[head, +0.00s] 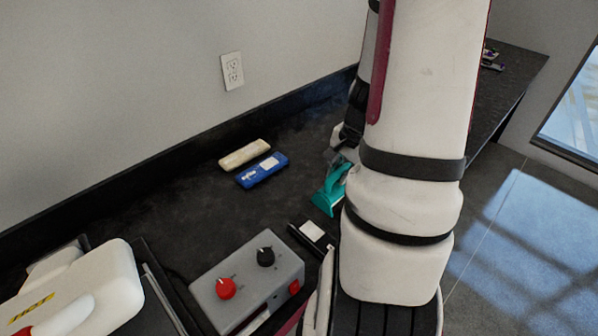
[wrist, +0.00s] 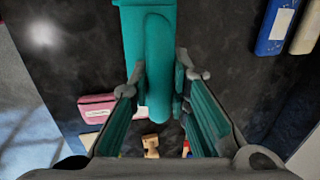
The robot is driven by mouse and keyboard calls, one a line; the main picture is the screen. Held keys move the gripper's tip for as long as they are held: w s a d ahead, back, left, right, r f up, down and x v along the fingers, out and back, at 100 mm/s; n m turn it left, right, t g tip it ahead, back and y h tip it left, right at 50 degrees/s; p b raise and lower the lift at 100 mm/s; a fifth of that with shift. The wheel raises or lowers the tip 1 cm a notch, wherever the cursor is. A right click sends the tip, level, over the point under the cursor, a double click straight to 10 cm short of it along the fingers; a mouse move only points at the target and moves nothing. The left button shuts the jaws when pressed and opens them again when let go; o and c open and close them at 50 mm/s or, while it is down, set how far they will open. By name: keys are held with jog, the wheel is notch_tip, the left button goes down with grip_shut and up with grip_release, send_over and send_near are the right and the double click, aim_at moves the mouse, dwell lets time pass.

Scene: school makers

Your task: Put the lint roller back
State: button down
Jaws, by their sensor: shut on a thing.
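The teal lint roller (wrist: 150,30) is in the wrist view, with its wide head at the top edge and its rounded handle between my fingers. My gripper (wrist: 160,78) is shut on the handle, one finger on each side. In the head view part of the teal roller (head: 328,192) shows left of my arm, over the dark bench top. My gripper (head: 345,145) is mostly hidden behind my arm there. I cannot tell whether the roller touches the bench.
On the dark bench (head: 195,205) lie a blue block (head: 262,171) and a beige block (head: 244,154). A grey knob box (head: 240,285) and a white case (head: 85,295) are nearer. A pink item (wrist: 97,108) and a wooden piece (wrist: 150,146) show in the wrist view.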

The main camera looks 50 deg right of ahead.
jog(key=shift+w+d+f+p, duration=0.25)
jog(key=shift+w+d+f, duration=0.4)
jog(key=shift+w, duration=1.8)
jog(key=shift+w+d+f+p, duration=0.25)
jog(key=shift+w+f, duration=0.75)
jog(key=shift+w, duration=1.45)
jog(key=shift+w+d+f+p, duration=0.25)
jog(key=shift+w+d+f, duration=0.4)
jog(key=shift+w, duration=1.8)
jog(key=shift+a+f, duration=0.2)
jog(key=shift+f, duration=0.05)
jog(key=c, duration=1.5)
grip_release()
